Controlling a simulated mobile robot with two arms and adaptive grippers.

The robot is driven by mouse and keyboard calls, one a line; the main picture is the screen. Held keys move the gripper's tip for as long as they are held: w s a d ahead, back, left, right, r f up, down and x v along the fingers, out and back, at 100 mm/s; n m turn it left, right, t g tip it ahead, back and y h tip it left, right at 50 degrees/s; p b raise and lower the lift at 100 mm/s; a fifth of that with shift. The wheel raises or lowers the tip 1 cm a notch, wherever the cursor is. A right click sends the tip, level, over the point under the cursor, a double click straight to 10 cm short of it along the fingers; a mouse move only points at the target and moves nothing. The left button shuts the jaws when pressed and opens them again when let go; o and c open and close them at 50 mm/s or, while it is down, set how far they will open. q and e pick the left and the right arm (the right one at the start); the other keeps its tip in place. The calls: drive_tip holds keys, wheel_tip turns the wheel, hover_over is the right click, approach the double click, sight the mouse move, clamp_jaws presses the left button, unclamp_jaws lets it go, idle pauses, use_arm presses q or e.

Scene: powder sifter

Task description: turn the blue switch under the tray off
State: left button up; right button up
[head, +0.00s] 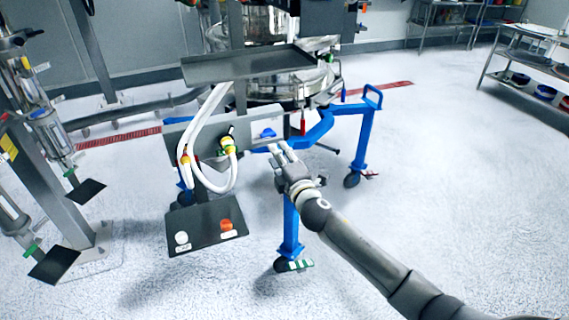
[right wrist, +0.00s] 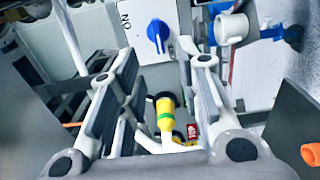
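The blue switch (head: 268,133) sits on a light grey box under the dark tray (head: 250,65). In the right wrist view, the blue switch (right wrist: 157,33) is a knob on a pale plate with "ON" lettering beside it, seen upside down. My right gripper (head: 281,149) is just below and right of the switch in the head view. In the right wrist view, my right gripper (right wrist: 165,65) is open and empty, with the switch beyond its fingertips, between the two fingers. No contact with the switch shows. My left gripper is not in view.
A yellow-green connector (head: 227,146) with white hoses is left of the switch. A black panel (head: 205,228) with white and orange buttons hangs below. The blue wheeled frame (head: 364,135) stands behind and right of my gripper. Open floor lies to the right.

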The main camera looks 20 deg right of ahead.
drive_tip(key=shift+s, duration=1.7)
drive_tip(key=s+d+f+m+g+p, duration=0.1)
drive_tip(key=s+d+f+m+g, duration=0.15)
drive_tip(key=s+f, duration=0.65)
drive_tip(key=s+d+f+m+g+h, duration=0.1)
drive_tip(key=s+f+m+g, duration=0.15)
drive_tip(key=f, duration=1.35)
drive_tip(key=s+d+f+m+g+p, duration=0.1)
drive_tip(key=s+f+m+g, duration=0.3)
drive_tip(key=f, duration=0.8)
drive_tip(key=s+f+m+g, duration=0.2)
drive_tip(key=s+f, duration=0.5)
drive_tip(key=s, duration=0.4)
drive_tip(key=s+f+m+g, duration=0.1)
drive_tip(key=s+f+g, duration=0.1)
drive_tip(key=s+f, duration=0.7)
drive_tip(key=s+a+f+m+g, duration=0.1)
drive_tip(key=s+m+g, duration=0.1)
drive_tip(key=s, duration=0.9)
drive_tip(key=s+a+f+m+g+p, duration=0.1)
drive_tip(key=s+a+f+m+g, duration=0.1)
drive_tip(key=s, duration=0.9)
drive_tip(key=shift+s+a+f, duration=0.15)
drive_tip(key=shift+s, duration=0.1)
